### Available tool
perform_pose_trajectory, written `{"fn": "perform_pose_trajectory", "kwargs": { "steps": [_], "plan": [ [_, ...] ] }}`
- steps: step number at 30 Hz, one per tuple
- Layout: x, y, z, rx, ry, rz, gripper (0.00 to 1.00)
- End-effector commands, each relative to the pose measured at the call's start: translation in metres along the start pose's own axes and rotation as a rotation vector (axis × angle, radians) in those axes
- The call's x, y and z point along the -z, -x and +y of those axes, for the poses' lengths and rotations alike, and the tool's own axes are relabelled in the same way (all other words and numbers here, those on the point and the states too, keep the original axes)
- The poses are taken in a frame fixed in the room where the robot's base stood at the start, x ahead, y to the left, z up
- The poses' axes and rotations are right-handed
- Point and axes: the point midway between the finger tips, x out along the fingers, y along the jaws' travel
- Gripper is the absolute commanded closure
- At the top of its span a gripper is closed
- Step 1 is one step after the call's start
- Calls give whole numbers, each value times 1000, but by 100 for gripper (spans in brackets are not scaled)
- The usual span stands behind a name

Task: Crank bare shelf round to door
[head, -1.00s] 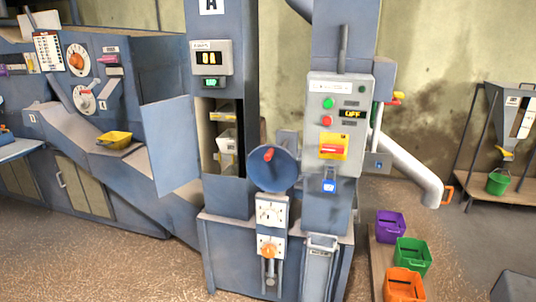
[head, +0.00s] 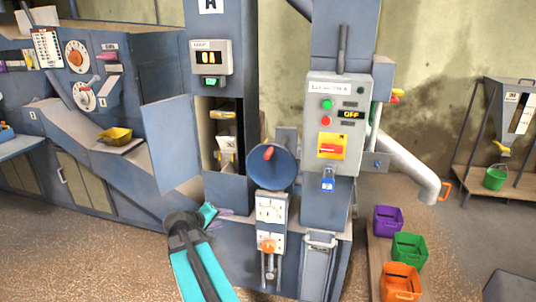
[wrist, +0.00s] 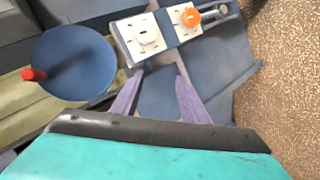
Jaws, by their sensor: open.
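The crank is a blue disc (head: 268,172) with a red handle (head: 268,153) on the front of the elevator column. In the wrist view the disc (wrist: 82,62) and its red handle (wrist: 34,75) are at the left. The grey door (head: 172,145) stands open left of the opening, where shelves (head: 225,148) with yellowish and pale parts show; I cannot tell which shelf is bare. My gripper (head: 224,211) is below and left of the disc, apart from it. In the wrist view its purple fingers (wrist: 159,77) are open with nothing between them.
Below the disc is a panel with a dial (head: 270,209) and an orange knob (head: 267,246). Purple (head: 388,220), green (head: 409,247) and orange (head: 401,283) bins stand at right.

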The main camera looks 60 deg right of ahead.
Motion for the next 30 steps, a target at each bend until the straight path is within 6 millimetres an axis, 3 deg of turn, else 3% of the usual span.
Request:
{"fn": "perform_pose_trajectory", "kwargs": {
  "steps": [1, 6, 9, 13, 18, 30],
  "plan": [
    [10, 2, 30, -39, -21, 14, 59],
    [32, 11, 118, -168, -76, 57, 59],
    [40, 19, 165, -238, -103, 76, 59],
    [45, 28, 209, -306, -126, 93, 59],
    [48, 34, 235, -349, -139, 104, 59],
    [49, 34, 237, -353, -140, 105, 59]
  ]
}}
